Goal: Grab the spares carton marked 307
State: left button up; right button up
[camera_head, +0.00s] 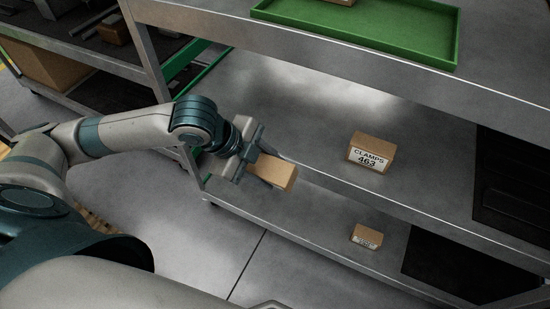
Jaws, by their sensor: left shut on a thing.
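My left gripper (262,160) reaches in from the left and is shut on a small brown carton (275,171). It holds this carton in front of the shelves, near the left end of the middle shelf. No marking shows on the held carton's visible faces, so I cannot tell its number. A carton labelled CLAMPS 463 (370,153) stands on the middle shelf, to the right of the gripper. A smaller-looking carton (366,237) stands on the lowest shelf; its label is too small to read. My right gripper is not in view.
A green tray (355,35) lies on the top shelf. Dark mats (512,180) cover the right parts of the lower shelves. A second shelf unit with a large brown box (42,66) stands at the left. The grey floor (215,235) before the shelves is clear.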

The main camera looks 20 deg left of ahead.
aim_at(260, 176)
pick_arm(q)
jog(key=shift+s+r+g, duration=0.35)
jog(key=shift+s+g, duration=0.1)
jog(key=shift+g, duration=0.15)
jog(key=shift+s+r+n+g+p, duration=0.25)
jog(key=shift+s+n+g+p, duration=0.1)
jog(key=shift+s+g, duration=0.35)
jog(key=shift+s+r+g, duration=0.15)
jog(key=shift+s+g, duration=0.5)
jog(key=shift+g, duration=0.05)
jog(key=shift+s, duration=0.2)
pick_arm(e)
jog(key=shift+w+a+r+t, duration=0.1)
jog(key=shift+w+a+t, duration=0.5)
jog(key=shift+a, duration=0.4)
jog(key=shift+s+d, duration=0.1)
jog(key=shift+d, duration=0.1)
